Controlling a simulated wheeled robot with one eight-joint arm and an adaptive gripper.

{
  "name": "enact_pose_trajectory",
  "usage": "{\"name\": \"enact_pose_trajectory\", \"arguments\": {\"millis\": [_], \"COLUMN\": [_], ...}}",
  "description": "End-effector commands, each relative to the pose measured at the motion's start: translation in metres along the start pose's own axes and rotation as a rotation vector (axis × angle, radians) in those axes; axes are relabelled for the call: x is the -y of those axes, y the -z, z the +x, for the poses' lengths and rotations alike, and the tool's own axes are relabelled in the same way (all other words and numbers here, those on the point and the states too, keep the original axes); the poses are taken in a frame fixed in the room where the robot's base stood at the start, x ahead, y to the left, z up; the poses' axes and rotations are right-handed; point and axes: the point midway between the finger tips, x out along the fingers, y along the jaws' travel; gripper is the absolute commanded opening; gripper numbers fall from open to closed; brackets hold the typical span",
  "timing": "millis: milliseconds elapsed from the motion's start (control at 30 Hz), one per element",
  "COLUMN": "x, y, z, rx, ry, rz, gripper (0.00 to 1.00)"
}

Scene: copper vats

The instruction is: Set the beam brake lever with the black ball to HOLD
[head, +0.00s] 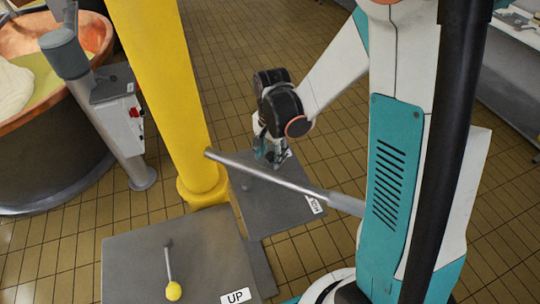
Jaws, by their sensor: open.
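My gripper (270,158) points down over the far grey box (275,225), close to its upper edge. It is open, with its teal and grey fingers partly overlapped by my dark wrist. A white label (314,204) on the right side of that box reads about "HOL", seen at a slant. I cannot make out the black ball or its lever clearly; the gripper and a grey rod cover part of the box top. I cannot tell whether anything is between the fingers.
A nearer grey box (130,265) carries a lever with a yellow ball (173,291) and an "UP" label (236,296). A yellow column (165,80) stands left of my gripper. A copper vat (30,45) is at the far left. Tiled floor beyond is clear.

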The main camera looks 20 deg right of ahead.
Motion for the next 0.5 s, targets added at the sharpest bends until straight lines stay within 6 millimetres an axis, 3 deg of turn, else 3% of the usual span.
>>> {"name": "enact_pose_trajectory", "arguments": {"millis": [367,500], "x": [-0.0001,-0.0001], "y": [0.0,0.0], "z": [0.0046,0.0045], "rx": [0.0,0.0], "ry": [0.0,0.0], "rz": [0.0,0.0], "gripper": [0.44,0.12]}}
